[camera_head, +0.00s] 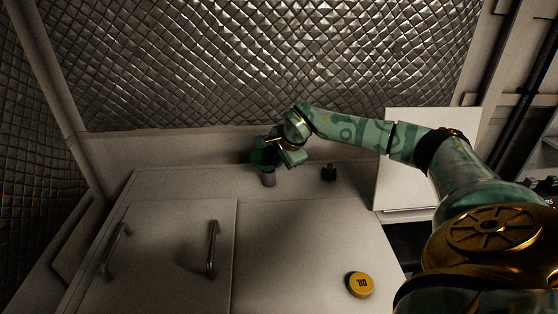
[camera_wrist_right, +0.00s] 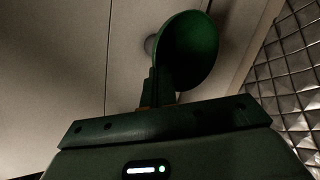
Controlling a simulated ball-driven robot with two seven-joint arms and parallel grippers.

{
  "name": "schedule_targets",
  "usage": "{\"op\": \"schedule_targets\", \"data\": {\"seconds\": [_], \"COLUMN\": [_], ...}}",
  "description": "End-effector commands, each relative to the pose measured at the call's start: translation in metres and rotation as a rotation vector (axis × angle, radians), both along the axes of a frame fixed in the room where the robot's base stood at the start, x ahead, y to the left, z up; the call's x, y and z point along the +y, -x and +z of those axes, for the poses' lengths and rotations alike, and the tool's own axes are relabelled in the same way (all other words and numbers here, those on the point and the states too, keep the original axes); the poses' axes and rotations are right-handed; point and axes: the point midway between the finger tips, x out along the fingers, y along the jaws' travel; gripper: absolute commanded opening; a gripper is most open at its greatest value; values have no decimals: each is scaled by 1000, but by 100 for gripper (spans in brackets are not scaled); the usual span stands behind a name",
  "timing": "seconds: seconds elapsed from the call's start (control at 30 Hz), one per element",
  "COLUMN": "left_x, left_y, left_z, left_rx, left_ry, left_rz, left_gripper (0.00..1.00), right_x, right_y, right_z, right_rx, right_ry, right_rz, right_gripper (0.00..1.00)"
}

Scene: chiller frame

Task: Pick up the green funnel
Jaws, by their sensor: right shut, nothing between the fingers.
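The green funnel (camera_head: 262,158) is at the back of the white cabinet top, wide mouth up, above a short grey cylindrical piece (camera_head: 268,181). My right gripper (camera_head: 274,142) is right beside the funnel, at its upper right in the head view. In the right wrist view the funnel's dark green bowl (camera_wrist_right: 190,48) shows just beyond the fingers (camera_wrist_right: 157,88), partly overlapped by them. The fingers are shut with nothing between them. Whether they touch the funnel's outside cannot be told. My left gripper is not in view.
A yellow round disc (camera_head: 360,285) lies at the front right. Two metal handles (camera_head: 212,249) are on the cabinet's left panel. A quilted metal wall (camera_head: 250,60) rises behind. The surface between is clear.

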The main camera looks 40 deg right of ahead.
Motion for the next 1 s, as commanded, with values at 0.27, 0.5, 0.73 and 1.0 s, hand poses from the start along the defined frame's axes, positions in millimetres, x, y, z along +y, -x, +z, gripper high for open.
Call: {"op": "schedule_targets", "data": {"seconds": [0.27,0.5,0.73,1.0], "left_x": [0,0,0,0], "left_y": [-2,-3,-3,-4], "left_z": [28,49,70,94], "left_rx": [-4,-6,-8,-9], "left_ry": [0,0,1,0], "left_rz": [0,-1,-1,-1], "left_gripper": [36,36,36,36], "right_x": [0,0,0,0], "right_y": [0,0,0,0], "right_z": [30,53,75,101], "right_rx": [-2,-2,-2,-1], "right_ry": [0,0,0,0], "right_rz": [0,0,0,0], "right_gripper": [0,0,0,0]}}
